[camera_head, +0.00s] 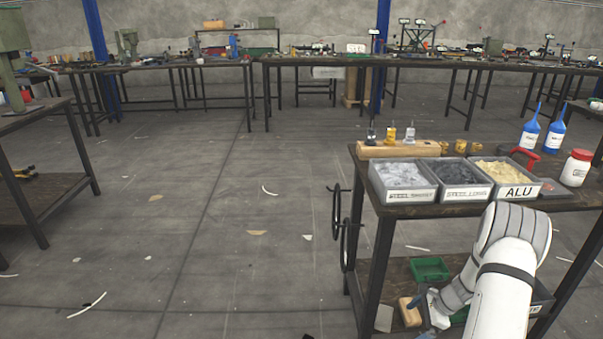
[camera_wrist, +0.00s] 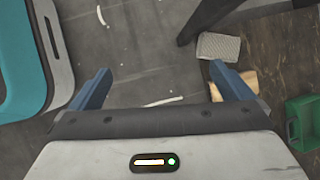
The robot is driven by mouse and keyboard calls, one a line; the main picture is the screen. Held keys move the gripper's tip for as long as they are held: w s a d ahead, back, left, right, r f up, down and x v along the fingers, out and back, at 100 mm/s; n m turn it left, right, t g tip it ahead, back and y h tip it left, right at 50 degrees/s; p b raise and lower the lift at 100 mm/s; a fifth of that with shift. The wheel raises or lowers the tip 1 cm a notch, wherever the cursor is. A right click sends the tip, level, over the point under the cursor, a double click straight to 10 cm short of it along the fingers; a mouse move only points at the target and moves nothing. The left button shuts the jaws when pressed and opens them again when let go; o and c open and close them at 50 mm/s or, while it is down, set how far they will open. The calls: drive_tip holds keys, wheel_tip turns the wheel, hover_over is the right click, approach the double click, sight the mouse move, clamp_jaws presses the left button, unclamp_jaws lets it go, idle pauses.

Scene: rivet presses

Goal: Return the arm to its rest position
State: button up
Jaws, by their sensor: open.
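My white and grey arm (camera_head: 505,270) reaches down in front of the right-hand workbench, its wrist low beside the lower shelf. In the wrist view my gripper (camera_wrist: 160,72) shows two blue fingers spread wide apart, with only grey floor between them. It holds nothing. The right finger overlaps the view of a wooden block (camera_wrist: 246,82) on the lower shelf; I cannot tell whether they touch. In the head view the fingers are mostly hidden or too small to make out.
The workbench (camera_head: 365,165) carries bins of rivets (camera_head: 408,184), blue bottles (camera_head: 530,128) and a white jar (camera_head: 576,167). A green box (camera_head: 430,268) sits on the lower shelf (camera_head: 375,290), near a grey pad (camera_wrist: 218,46). Open floor lies to the left, with scattered scraps.

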drive_tip(key=s+a+r+n+h+p, duration=0.1)
drive_tip(key=s+a+r+n+p, duration=0.2)
drive_tip(key=r, duration=0.9)
drive_tip(key=s+a+r+n+p, duration=0.1)
drive_tip(key=a+r+n+p, duration=0.3)
drive_tip(key=r, duration=0.7)
drive_tip(key=s+a+r+n+h+p, duration=0.1)
drive_tip(key=s+a+r+n+p, duration=0.3)
drive_tip(key=r, duration=0.8)
drive_tip(key=s+a+r+n+h+p, duration=0.1)
drive_tip(key=s+a+r+n+p, duration=0.3)
drive_tip(key=s+r, duration=0.4)
drive_tip(key=s+a+r+n+h+p, duration=0.2)
drive_tip(key=s+a+r+n+p, duration=0.2)
drive_tip(key=s+r, duration=0.5)
wheel_tip(320, 180, up, 6)
drive_tip(key=p, duration=0.2)
drive_tip(key=shift+a+f+n+t+h+p, duration=0.2)
drive_tip(key=shift+a+n+t+h+p, duration=0.1)
drive_tip(key=shift+n+t+p, duration=0.1)
